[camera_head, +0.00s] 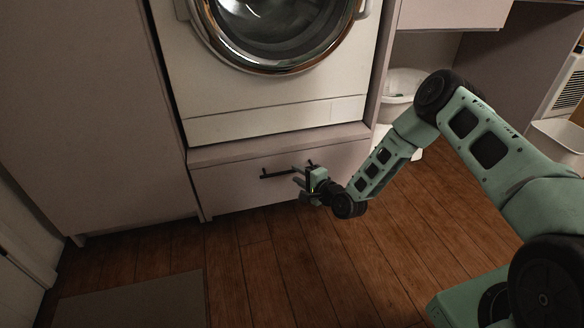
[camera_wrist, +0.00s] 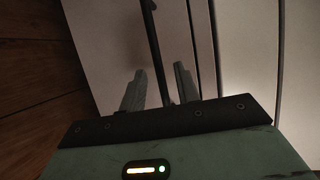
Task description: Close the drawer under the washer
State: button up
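The washer (camera_head: 270,122) stands above a pale drawer (camera_head: 230,190) with a dark bar handle (camera_head: 275,174). The drawer front looks close to the cabinet frame in the head view; I cannot tell how far, if at all, it stands out. My gripper (camera_head: 304,184) is at the right part of the handle. In the wrist view my gripper (camera_wrist: 160,92) is open, with one finger on each side of the dark handle (camera_wrist: 158,50). The fingers look apart from the bar, and its near end is hidden behind the gripper body.
A tall cabinet panel (camera_head: 90,110) stands left of the drawer. A white basket (camera_head: 402,84) sits in the recess at the right, with another bin (camera_head: 560,138) further right. A grey mat (camera_head: 135,305) lies on the wooden floor (camera_head: 250,265), otherwise clear before the drawer.

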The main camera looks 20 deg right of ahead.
jog(key=p+v, duration=0.5)
jog(key=v, duration=0.8)
jog(key=shift+f, duration=0.1)
jog(key=s+a+r+n+g+h+p, duration=0.1)
jog(key=s+a+r+n+g+p, duration=0.1)
jog(key=a+r+n+g, duration=0.55)
jog(key=s+a+r+n+g+p, duration=0.2)
jog(key=a+r+n, duration=0.35)
jog(key=r, duration=0.55)
jog(key=s+r+n+g+h+p, duration=0.2)
jog(key=s+r+n+g, duration=0.15)
jog(key=s+r, duration=0.85)
jog(key=s+r+n+g+h+p, duration=0.1)
jog(key=s+r+n+g+h, duration=0.15)
jog(key=s+r+n, duration=0.85)
jog(key=s+r+m+p, duration=0.2)
jog(key=r+p, duration=1.5)
jog(key=p, duration=0.2)
jog(key=s+r+m+p, duration=0.2)
jog(key=r+m+p, duration=0.1)
jog(key=r+p, duration=1.5)
jog(key=shift+m+t+p, duration=0.35)
jog(key=shift+p, duration=0.3)
